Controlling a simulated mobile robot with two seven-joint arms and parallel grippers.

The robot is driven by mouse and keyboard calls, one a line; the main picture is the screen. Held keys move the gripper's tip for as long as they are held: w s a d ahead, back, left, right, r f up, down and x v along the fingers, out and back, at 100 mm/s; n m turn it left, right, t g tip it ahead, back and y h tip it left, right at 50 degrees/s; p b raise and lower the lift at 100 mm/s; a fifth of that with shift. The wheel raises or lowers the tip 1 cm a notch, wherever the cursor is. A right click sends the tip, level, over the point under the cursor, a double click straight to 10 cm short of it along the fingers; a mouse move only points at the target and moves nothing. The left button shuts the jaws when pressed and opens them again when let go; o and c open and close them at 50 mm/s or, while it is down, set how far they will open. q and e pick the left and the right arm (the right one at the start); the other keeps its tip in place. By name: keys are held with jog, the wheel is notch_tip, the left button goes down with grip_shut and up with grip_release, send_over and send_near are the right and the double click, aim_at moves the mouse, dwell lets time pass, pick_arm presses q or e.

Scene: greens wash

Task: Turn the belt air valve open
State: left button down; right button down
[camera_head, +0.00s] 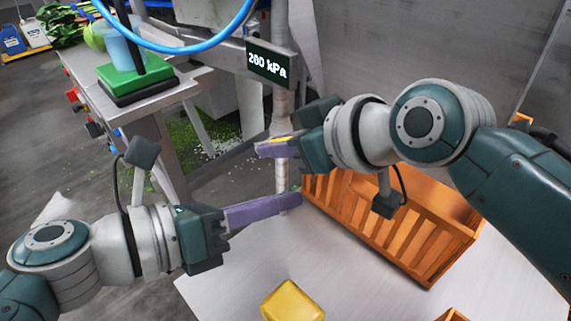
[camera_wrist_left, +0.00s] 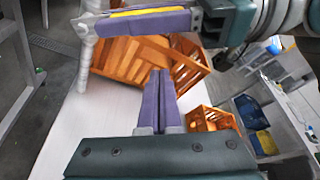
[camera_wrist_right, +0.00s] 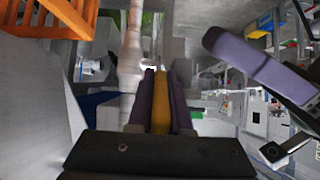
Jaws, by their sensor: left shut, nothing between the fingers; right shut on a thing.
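The belt air valve's yellow lever (camera_head: 287,139) shows as a thin strip between the purple fingers of my right gripper (camera_head: 262,147), in front of the vertical pipe (camera_head: 281,45). The right wrist view shows the yellow lever (camera_wrist_right: 161,100) lengthwise between the shut fingers, beside the pipe (camera_wrist_right: 131,50). The valve body is mostly hidden. A dark display (camera_head: 268,64) above reads 200 kPa. My left gripper (camera_head: 298,198) is shut and empty, below and apart from the right one, its tips near the pipe's lower part. Its fingers (camera_wrist_left: 161,80) meet in the left wrist view.
An orange slatted crate (camera_head: 410,235) stands close behind the grippers on a pale table (camera_head: 225,290). A yellow block (camera_head: 293,300) lies at the front. A blue hose (camera_head: 180,48) arcs across the top. A metal conveyor frame (camera_head: 150,120) stands at left.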

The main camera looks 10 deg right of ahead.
jog(key=shift+s+d+f, duration=0.1)
jog(key=shift+f, duration=0.15)
pick_arm(q)
jog(key=w+r, duration=0.1)
jog(key=w+d+r, duration=0.1)
jog(key=w, duration=0.1)
jog(key=shift+d+r, duration=0.15)
jog(key=shift+r, duration=0.05)
